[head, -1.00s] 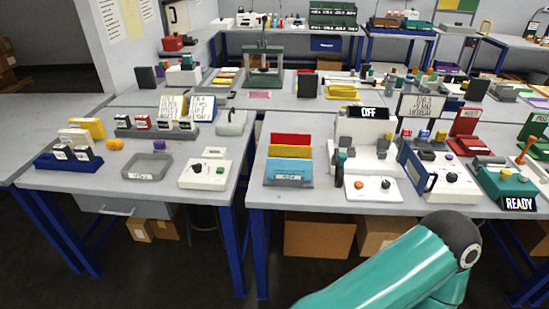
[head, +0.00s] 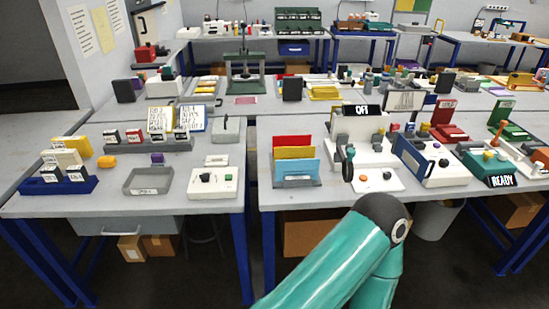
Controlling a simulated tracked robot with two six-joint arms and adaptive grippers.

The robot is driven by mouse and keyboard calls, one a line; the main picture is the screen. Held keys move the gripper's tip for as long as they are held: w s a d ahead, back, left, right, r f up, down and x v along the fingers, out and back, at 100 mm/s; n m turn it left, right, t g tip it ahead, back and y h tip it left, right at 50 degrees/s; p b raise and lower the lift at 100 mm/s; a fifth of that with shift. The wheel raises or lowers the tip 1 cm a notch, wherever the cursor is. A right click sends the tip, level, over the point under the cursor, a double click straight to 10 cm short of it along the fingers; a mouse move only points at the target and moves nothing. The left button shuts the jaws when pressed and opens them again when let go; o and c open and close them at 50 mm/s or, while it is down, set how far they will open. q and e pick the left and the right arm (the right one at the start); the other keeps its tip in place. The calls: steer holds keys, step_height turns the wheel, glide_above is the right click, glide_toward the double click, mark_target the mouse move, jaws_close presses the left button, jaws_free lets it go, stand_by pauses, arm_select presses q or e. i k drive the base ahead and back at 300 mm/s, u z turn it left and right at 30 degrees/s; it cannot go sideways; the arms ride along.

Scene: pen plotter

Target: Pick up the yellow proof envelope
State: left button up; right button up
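The yellow proof envelope (head: 294,152) stands upright in a small grey rack (head: 296,184) at the left front of the right-hand table. A red envelope (head: 292,139) stands behind it and a light blue one (head: 296,168) in front, which hides its lower part. Neither of my grippers is in view. A teal arm of mine comes in from the bottom edge, with its dark joint in front of the table, to the right of the rack and apart from it.
A white device with an OFF sign (head: 362,110) and a control box (head: 377,178) stand right of the rack. A blue-and-white unit (head: 432,160) is farther right. A gap separates this table from the left-hand table (head: 125,205). A grey bin (head: 437,218) stands below.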

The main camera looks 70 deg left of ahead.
mark_target(287, 153)
steer(key=z, duration=1.6)
steer(key=i, duration=0.1)
steer(key=u, duration=3.3)
steer(key=i, duration=1.1)
steer(key=z, duration=0.2)
